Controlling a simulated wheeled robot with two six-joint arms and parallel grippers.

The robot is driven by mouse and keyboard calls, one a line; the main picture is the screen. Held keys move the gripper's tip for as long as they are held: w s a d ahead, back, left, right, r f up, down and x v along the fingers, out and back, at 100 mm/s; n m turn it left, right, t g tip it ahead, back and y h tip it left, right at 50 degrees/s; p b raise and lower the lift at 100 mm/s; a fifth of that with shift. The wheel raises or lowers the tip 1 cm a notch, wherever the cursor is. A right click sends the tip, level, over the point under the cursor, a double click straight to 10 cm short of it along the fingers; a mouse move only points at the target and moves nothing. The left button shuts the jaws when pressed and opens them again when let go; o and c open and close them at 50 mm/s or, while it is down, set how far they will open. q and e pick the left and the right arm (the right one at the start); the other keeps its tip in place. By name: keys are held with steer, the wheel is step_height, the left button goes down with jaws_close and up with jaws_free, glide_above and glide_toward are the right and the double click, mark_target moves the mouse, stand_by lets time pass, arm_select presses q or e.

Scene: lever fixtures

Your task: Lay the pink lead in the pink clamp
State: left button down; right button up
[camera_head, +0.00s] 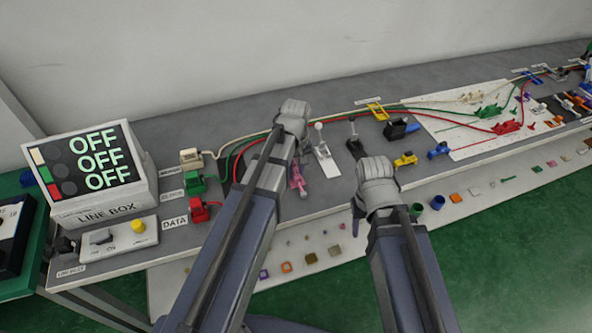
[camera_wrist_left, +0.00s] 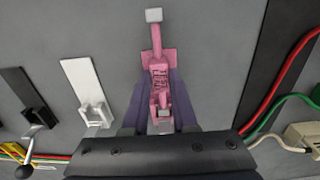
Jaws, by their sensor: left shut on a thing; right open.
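The pink clamp (camera_wrist_left: 160,75) is a pink fixture with a ribbed middle and an arm ending in a pale grey tip. It lies between the fingers of my left gripper (camera_wrist_left: 159,112), which is shut on its near part. In the head view the pink clamp (camera_head: 298,179) shows beside my left forearm, which hides part of it. My left gripper's fingertips are hidden there. My right gripper (camera_head: 376,184) hangs over the bench's front edge, well right of the clamp. It is open, and nothing is seen in it. I cannot make out a pink lead.
A white lever fixture (camera_head: 324,152) and a black one (camera_head: 354,140) stand right of the clamp. Cream, green and red cables cross behind it. The line box (camera_head: 108,210) stands left with colored plugs nearby. Small parts lie on the lower shelf (camera_head: 345,247).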

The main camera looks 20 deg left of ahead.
arm_select(q)
steer(key=shift+c, duration=0.7)
jaws_free()
steer(key=shift+r+p, duration=3.5)
steer(key=shift+p, duration=0.05)
steer(key=s+d+m+y, duration=0.1)
steer(key=s+d+m, duration=0.9)
steer(key=s, duration=0.4)
steer(key=shift+s+d+m, duration=0.15)
steer(key=shift+d+m, duration=0.1)
steer(key=shift+m, duration=0.05)
